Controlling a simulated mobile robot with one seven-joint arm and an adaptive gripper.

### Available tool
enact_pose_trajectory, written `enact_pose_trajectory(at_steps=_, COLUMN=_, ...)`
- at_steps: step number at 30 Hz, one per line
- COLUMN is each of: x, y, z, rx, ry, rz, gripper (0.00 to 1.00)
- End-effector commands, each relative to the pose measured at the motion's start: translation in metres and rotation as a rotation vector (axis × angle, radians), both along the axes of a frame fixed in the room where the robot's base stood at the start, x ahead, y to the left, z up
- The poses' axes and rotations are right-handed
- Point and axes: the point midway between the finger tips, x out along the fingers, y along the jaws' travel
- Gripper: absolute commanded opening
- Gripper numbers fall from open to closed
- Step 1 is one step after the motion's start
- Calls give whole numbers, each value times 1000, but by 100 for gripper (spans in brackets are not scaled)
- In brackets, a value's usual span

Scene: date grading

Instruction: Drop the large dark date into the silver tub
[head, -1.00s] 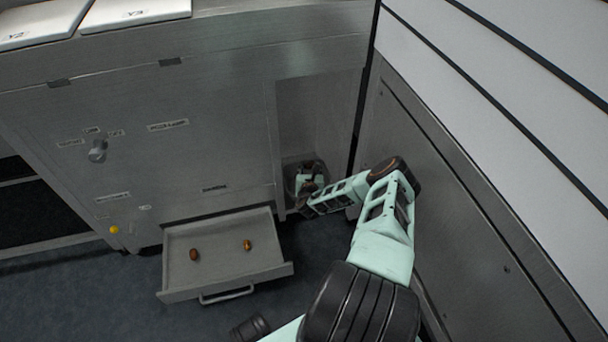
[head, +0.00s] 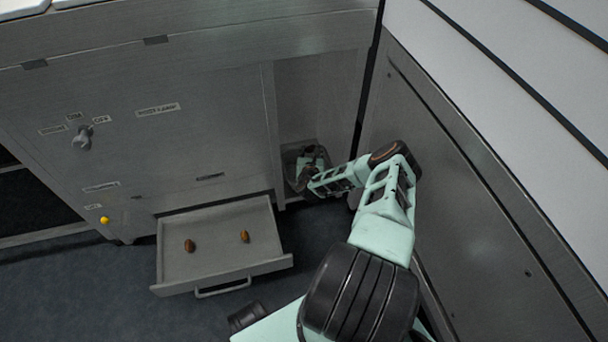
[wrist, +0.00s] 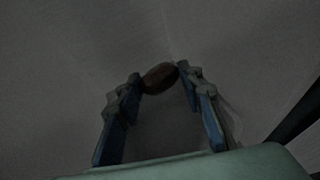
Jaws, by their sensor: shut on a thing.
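My gripper (wrist: 161,80) is shut on a dark brown date (wrist: 158,76), held between the fingertips in the wrist view. In the head view my gripper (head: 306,168) is inside the recess at the right end of the metal cabinet, and the date is too small to make out there. A grey tub (head: 289,156) stands in the recess around and behind my gripper, partly hidden by it. I cannot tell how far the date is above or inside the tub. The wrist view is dim.
An open drawer (head: 222,270) below the cabinet front holds two brown dates, one left (head: 189,245) and one right (head: 244,236). A grey side panel (head: 470,210) stands close to the right of my arm. A knob (head: 82,138) is on the cabinet front.

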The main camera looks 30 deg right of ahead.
Motion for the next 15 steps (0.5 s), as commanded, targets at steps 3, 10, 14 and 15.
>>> enact_pose_trajectory(at_steps=3, x=0, y=0, z=-18, rx=-1, ry=-1, rz=0, gripper=23)
enact_pose_trajectory(at_steps=10, x=0, y=-1, z=-27, rx=-1, ry=0, rz=0, gripper=23)
enact_pose_trajectory(at_steps=14, x=0, y=0, z=-25, rx=-1, ry=0, rz=0, gripper=23)
enact_pose_trajectory(at_steps=15, x=0, y=0, z=-25, rx=-1, ry=0, rz=0, gripper=23)
